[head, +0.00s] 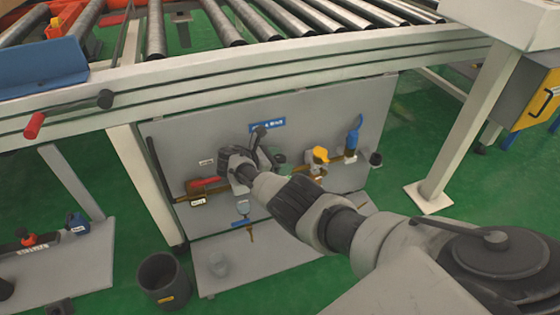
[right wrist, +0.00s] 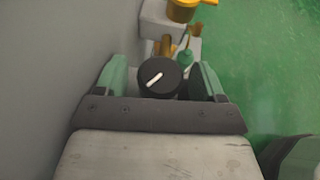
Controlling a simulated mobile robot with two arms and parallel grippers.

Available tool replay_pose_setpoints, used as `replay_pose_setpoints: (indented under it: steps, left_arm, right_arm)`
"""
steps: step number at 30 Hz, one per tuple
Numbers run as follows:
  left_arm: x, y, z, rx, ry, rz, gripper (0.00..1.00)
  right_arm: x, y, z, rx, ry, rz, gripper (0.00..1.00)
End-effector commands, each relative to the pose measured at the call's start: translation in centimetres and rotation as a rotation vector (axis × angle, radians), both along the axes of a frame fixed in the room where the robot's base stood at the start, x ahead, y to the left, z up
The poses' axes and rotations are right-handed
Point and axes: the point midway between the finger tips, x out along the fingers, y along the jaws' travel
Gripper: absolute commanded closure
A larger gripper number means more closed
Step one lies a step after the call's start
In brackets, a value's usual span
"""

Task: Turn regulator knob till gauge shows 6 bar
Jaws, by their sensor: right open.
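The black regulator knob (right wrist: 160,77), with a white pointer line, shows in the right wrist view. The line slants from lower left to upper right. My right gripper (head: 266,148) is open at the grey panel under the conveyor. Its two green-tipped fingers stand on either side of the knob, with a visible gap on each side. In the head view my gripper and wrist hide the knob. I cannot make out a gauge dial or its reading in either view. My left gripper is not in view.
The panel (head: 175,150) also carries a red-handled valve (head: 205,183), a yellow fitting (head: 320,155) and a blue lever (head: 354,136). A dark bin (head: 163,280) stands on the green floor. The conveyor frame (head: 300,75) runs above. A white leg (head: 465,130) stands to the right.

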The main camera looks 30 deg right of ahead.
Motion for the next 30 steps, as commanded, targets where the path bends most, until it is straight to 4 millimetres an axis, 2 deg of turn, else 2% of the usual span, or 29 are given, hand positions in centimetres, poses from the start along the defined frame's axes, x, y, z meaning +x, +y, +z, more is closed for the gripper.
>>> replay_pose_setpoints:
  steps: [6,12,16,21,29,30]
  left_arm:
    - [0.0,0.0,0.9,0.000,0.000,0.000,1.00]
    - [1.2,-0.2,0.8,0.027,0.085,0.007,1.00]
    - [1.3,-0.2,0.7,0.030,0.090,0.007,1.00]
    - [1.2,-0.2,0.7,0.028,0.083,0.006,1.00]
    - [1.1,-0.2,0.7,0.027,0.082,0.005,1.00]
    - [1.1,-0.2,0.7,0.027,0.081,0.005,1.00]
  right_arm:
    - [0.4,3.1,1.5,0.002,-0.002,0.004,0.30]
    - [0.8,6.8,2.9,0.002,0.000,0.003,0.30]
    - [1.0,8.6,3.5,0.001,-0.001,0.002,0.30]
    - [1.0,9.6,4.0,0.000,0.000,0.000,0.30]
    - [1.0,9.8,4.1,0.000,0.000,0.000,0.30]
    - [1.0,9.8,4.1,0.000,0.000,0.000,0.35]
